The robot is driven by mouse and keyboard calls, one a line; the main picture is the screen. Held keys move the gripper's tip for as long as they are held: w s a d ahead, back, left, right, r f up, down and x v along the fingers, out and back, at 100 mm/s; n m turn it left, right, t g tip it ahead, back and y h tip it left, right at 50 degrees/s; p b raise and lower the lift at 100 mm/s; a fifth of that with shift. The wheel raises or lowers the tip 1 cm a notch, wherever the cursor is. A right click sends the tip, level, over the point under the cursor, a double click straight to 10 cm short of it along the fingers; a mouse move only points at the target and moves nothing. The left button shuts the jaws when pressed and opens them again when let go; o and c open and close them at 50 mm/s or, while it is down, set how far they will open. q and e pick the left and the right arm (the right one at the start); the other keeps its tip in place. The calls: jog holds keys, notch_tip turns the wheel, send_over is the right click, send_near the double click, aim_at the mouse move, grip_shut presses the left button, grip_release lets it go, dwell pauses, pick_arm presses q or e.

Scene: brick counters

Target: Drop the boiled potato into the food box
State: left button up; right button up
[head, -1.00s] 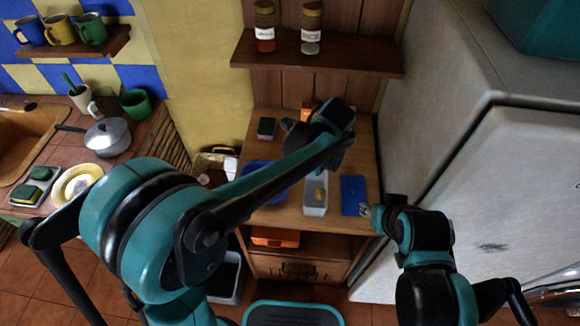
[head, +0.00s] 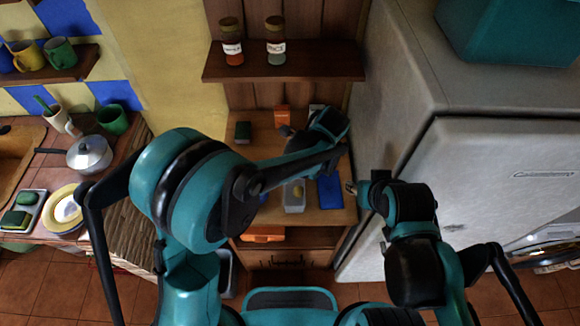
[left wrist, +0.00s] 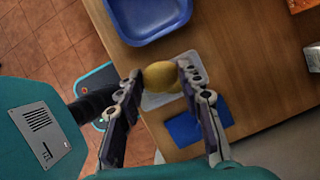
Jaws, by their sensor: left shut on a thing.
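The boiled potato (left wrist: 163,76) is yellow-brown and oval, between the two fingers of my left gripper (left wrist: 160,80) in the left wrist view. The pale, open food box (left wrist: 161,99) shows behind and below it, so the potato appears over the box. In the head view the box (head: 294,205) stands on the wooden counter, with the potato (head: 298,190) seen against its inside. My left fingers are mostly hidden by my arm there. A blue lid (head: 330,191) lies right of the box. My right gripper (head: 350,187) is near the counter's right edge; its jaw state is unclear.
A blue tray (left wrist: 150,18) lies beside the box. A shelf with two jars (head: 275,45) hangs above. The fridge (head: 470,190) closes off the right side.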

pick_arm(q)
jog(key=shift+f+b, duration=0.8)
jog(key=shift+f, duration=0.8)
jog(key=o, duration=1.2)
jog(key=shift+r, duration=0.1)
jog(key=v, duration=1.2)
jog(key=shift+d, duration=0.1)
